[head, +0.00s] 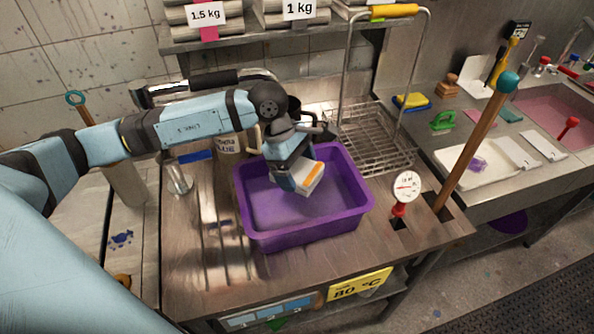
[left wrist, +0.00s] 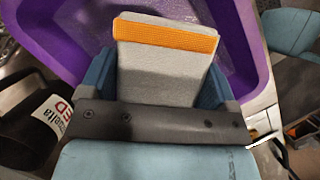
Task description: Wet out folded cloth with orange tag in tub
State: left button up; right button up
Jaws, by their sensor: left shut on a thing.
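The folded cloth (head: 311,184) is a pale grey block with an orange tag (head: 315,170) along one edge. My left gripper (head: 292,181) is shut on it and holds it tilted over the purple tub (head: 305,229). In the left wrist view the cloth (left wrist: 160,80) sits between the two blue fingers, its orange tag (left wrist: 165,36) at the far end. The tub wall (left wrist: 45,30) shows behind it. Whether the cloth touches anything in the tub I cannot tell. My right gripper is not in view.
A wire rack basket (head: 375,140) with a yellow-handled frame stands behind the tub. A dial thermometer (head: 407,187) and a long wooden-handled tool (head: 475,145) stand to its right. A labelled dark jug (left wrist: 35,125) is close beside my left gripper.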

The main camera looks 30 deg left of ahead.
aim_at(305, 170)
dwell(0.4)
pick_arm(q)
jog(key=shift+r+p, duration=0.95)
jog(key=shift+r, duration=1.6)
